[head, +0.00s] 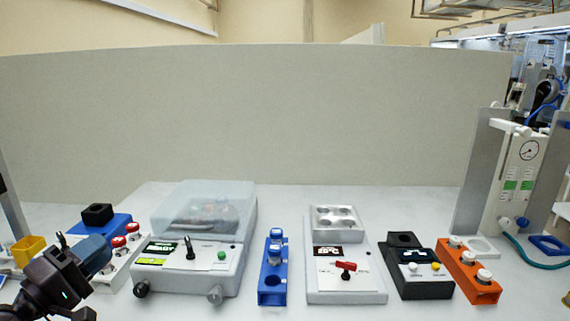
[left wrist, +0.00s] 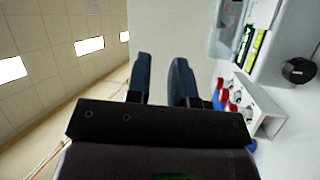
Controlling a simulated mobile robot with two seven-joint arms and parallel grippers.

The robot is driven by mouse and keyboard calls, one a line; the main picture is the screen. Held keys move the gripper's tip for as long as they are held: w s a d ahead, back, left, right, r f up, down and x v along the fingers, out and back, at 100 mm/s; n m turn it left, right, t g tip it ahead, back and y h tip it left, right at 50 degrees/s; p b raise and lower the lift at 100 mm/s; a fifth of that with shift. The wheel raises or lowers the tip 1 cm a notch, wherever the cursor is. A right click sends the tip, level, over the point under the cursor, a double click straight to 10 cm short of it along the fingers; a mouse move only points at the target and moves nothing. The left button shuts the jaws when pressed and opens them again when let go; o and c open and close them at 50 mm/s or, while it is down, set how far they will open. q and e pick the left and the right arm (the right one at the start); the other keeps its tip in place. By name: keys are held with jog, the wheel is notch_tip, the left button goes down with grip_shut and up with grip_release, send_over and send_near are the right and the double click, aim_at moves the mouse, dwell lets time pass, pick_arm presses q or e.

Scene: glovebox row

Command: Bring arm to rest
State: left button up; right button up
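My left arm comes in at the lower left of the head view, and its dark gripper with blue fingers (head: 97,250) is beside the white rack with red-capped vials (head: 119,258). In the left wrist view the two blue fingers (left wrist: 162,68) stand apart with nothing between them, so the gripper is open and empty. Behind them that view shows the grey panel and ceiling lights. My right arm and gripper are not in view.
Along the bench stand a centrifuge with a clear lid (head: 203,205), a blue vial rack (head: 272,270), a white heater block (head: 345,280), a black device (head: 420,283) and an orange rack (head: 470,272). A grey panel (head: 260,115) closes the back. Bench behind the devices is clear.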

pick_arm(q)
jog(key=s+d+f+m+g+y, duration=0.2)
jog(key=s+d+f+m+g, duration=0.15)
jog(key=s+f, duration=0.55)
jog(key=s+d+f+m+g+y, duration=0.3)
jog(key=s+f+m+g, duration=0.15)
jog(key=f, duration=0.95)
jog(key=s+f+m+g+y, duration=0.1)
jog(key=s+f+g+y, duration=0.25)
jog(key=s, duration=0.65)
jog(key=s+f+m+g+y, duration=0.1)
jog(key=s+f+g+y, duration=0.3)
jog(key=s, duration=0.6)
jog(key=w+f+t+h+p, duration=0.1)
jog(key=w+f+t, duration=0.1)
jog(key=w+t, duration=0.2)
jog(key=w+f+m+t+h+p, duration=0.1)
jog(key=w+f+t+h, duration=0.1)
jog(key=w+t, duration=0.2)
jog(key=shift+w+a+f, duration=0.25)
jog(key=shift+w, duration=0.85)
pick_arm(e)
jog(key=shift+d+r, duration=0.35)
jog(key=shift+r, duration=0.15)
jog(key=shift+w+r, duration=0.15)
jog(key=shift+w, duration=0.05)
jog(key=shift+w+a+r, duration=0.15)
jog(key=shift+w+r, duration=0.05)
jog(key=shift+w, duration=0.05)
